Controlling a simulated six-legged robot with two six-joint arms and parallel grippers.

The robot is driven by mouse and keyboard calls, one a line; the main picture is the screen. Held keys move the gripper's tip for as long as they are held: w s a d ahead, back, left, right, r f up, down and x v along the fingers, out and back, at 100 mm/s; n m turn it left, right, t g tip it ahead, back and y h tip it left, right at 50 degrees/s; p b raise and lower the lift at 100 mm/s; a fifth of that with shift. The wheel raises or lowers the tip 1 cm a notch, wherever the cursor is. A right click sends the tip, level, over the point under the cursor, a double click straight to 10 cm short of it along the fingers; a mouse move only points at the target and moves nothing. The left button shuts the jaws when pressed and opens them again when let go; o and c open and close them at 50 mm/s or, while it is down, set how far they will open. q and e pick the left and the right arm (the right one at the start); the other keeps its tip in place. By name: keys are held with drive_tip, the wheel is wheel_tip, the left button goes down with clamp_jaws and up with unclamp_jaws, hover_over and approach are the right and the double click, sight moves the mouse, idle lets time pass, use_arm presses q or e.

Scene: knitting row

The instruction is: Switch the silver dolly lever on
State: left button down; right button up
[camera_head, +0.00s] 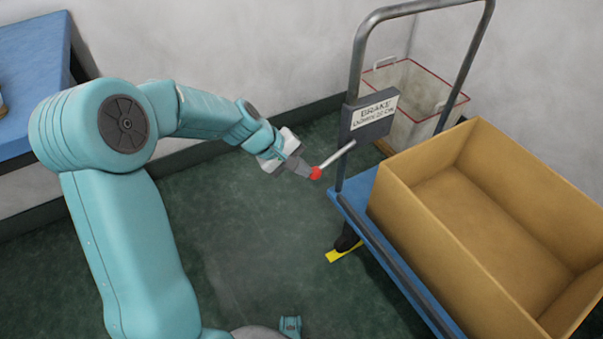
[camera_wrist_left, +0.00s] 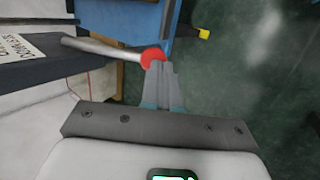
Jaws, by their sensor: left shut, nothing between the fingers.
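The silver lever (camera_head: 338,157) sticks out from a dark box on the dolly's handle post and ends in a red knob (camera_head: 316,173). The lever slopes down toward the knob, to the left in the head view. The brake sign (camera_head: 375,112) is on the box above it. My left gripper (camera_head: 306,171) is shut and empty, with its fingertips at the red knob. In the left wrist view the lever (camera_wrist_left: 103,47) runs to the red knob (camera_wrist_left: 153,57), right at the tips of my closed fingers (camera_wrist_left: 160,68). My right gripper is not in view.
The blue dolly (camera_head: 395,275) carries an open cardboard box (camera_head: 440,240). A white bin with a red rim (camera_head: 410,90) stands behind the handle. A blue-topped table (camera_head: 35,60) is at the left. The green floor between is clear.

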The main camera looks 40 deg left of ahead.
use_arm(q)
wheel_tip(320, 180, down, 6)
drive_tip(key=w+b, duration=0.2)
drive_tip(key=b, duration=0.1)
drive_tip(key=shift+w+d+f, duration=0.15)
drive_tip(key=shift+w+d, duration=0.05)
drive_tip(key=shift+d, duration=0.25)
use_arm(e)
drive_tip(key=shift+w+d+f, duration=0.15)
drive_tip(key=shift+f, duration=0.45)
drive_tip(key=shift+w+d+f, duration=0.1)
drive_tip(key=shift+w+f, duration=0.05)
drive_tip(key=shift+f, duration=0.45)
drive_tip(key=shift+w+d+f, duration=0.15)
drive_tip(key=shift+f, duration=0.45)
